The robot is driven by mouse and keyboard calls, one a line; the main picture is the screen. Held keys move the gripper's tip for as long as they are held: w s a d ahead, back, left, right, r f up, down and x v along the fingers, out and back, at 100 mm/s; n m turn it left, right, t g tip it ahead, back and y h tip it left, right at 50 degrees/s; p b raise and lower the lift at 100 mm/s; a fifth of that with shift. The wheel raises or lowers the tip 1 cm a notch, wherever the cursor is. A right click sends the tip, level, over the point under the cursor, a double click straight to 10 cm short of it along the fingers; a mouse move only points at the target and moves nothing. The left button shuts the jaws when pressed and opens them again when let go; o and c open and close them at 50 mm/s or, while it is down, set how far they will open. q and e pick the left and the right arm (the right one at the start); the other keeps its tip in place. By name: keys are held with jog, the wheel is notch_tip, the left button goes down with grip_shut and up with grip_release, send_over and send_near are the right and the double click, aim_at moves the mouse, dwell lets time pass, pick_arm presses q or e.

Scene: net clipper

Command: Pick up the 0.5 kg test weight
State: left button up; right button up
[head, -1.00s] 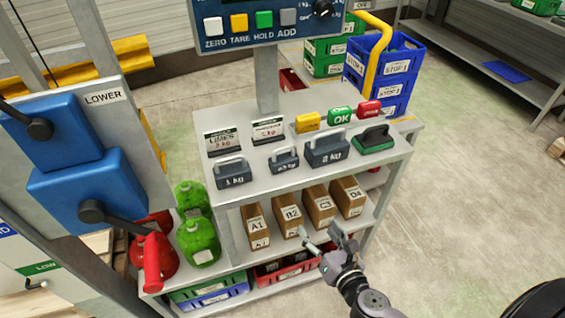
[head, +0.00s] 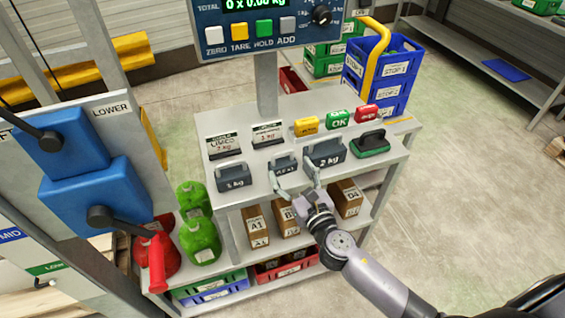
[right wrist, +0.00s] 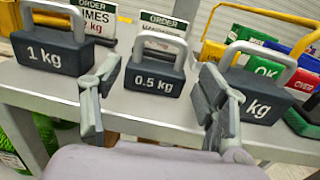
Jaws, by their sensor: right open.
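The 0.5 kg test weight (right wrist: 154,80) is a small dark block with a pale handle, upright on the grey top shelf (right wrist: 60,90). In the head view the weight (head: 285,166) stands between the 1 kg weight (head: 234,177) and the 2 kg weight (head: 326,154). My right gripper (head: 297,185) is open and empty at the shelf's front edge, just in front of the weight. In the right wrist view its fingers (right wrist: 155,105) stand apart on either side of the weight, nearer the camera. The right finger covers part of the 2 kg weight (right wrist: 262,85). My left gripper is out of view.
Order cards (head: 224,145) stand behind the weights. Yellow, green (head: 339,118) and red blocks and a green-based handled block (head: 371,144) are to the right. Brown boxes (head: 257,226) fill the shelf below. Blue lever boxes (head: 97,198) are at left.

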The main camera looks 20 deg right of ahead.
aim_at(282, 161)
jog(key=shift+w+a+r+p, duration=0.1)
jog(key=shift+w+a+p, duration=0.15)
jog(key=shift+w, duration=1.15)
jog(key=shift+w+a+p, duration=0.1)
jog(key=shift+w+p, duration=0.15)
jog(key=shift+w, duration=1.1)
jog(key=shift+s, duration=0.1)
jog(key=shift+c, duration=0.4)
jog(key=c, duration=1.4)
